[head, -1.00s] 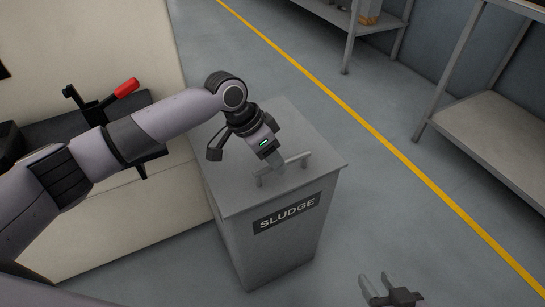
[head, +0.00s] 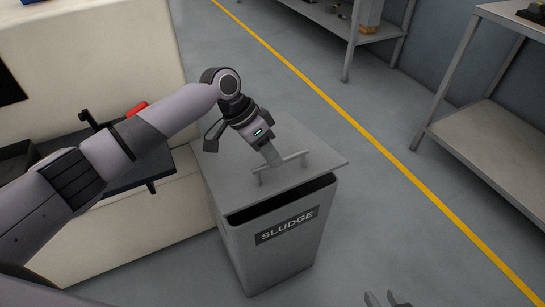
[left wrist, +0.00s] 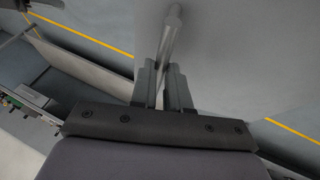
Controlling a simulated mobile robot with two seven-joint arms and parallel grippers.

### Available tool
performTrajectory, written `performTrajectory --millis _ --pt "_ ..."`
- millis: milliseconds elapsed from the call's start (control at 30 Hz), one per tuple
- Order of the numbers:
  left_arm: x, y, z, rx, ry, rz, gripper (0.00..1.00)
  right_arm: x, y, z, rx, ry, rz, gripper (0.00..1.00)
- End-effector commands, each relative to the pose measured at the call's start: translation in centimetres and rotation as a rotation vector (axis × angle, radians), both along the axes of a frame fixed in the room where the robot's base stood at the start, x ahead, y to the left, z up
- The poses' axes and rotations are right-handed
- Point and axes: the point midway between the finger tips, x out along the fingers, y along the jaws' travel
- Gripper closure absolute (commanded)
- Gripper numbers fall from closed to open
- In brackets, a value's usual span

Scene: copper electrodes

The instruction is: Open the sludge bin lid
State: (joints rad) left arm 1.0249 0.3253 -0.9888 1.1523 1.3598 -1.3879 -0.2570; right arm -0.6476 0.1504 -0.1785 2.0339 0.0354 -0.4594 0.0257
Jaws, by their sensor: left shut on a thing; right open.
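The grey sludge bin (head: 270,253) stands on the floor with a dark "SLUDGE" label on its front. Its flat grey lid (head: 318,153) is raised at the front edge, and a dark gap shows between lid and bin wall. My left gripper (head: 272,160) is shut on the bar handle (head: 292,163) on top of the lid. In the left wrist view, the fingers (left wrist: 165,88) close around the handle bar (left wrist: 172,32). My right gripper (head: 385,299) is open and empty at the bottom edge, low and right of the bin, only its fingertips showing.
A cream cabinet or machine (head: 120,225) stands left of the bin, with a dark tray (head: 130,180) and a red-handled part (head: 137,108). Grey shelving (head: 490,130) stands at right. The floor with a yellow line (head: 350,118) is open right of the bin.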

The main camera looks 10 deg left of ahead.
Motion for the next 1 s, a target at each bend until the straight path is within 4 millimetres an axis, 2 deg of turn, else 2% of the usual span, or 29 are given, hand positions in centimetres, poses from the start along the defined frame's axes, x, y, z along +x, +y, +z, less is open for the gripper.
performTrajectory --millis 33,100,300,700,1000 --pt "0.6 0.4 1.7 0.0 -0.008 0.005 1.0 0.1 0.1 1.7 0.003 -0.008 0.001 0.57" --pt "1.0 0.7 2.6 0.001 -0.009 0.005 1.0 0.3 0.2 2.6 0.005 -0.013 0.003 0.57" --pt "2.4 1.7 4.6 0.003 -0.015 0.009 1.0 0.5 0.3 3.9 0.005 -0.019 0.005 0.57" --pt "4.8 3.5 7.7 -0.071 0.083 0.014 1.0 0.6 0.3 4.2 0.004 -0.018 0.006 0.57" --pt "5.9 4.5 8.9 -0.067 0.086 0.013 1.0 0.6 0.3 4.1 0.004 -0.017 0.006 0.57"
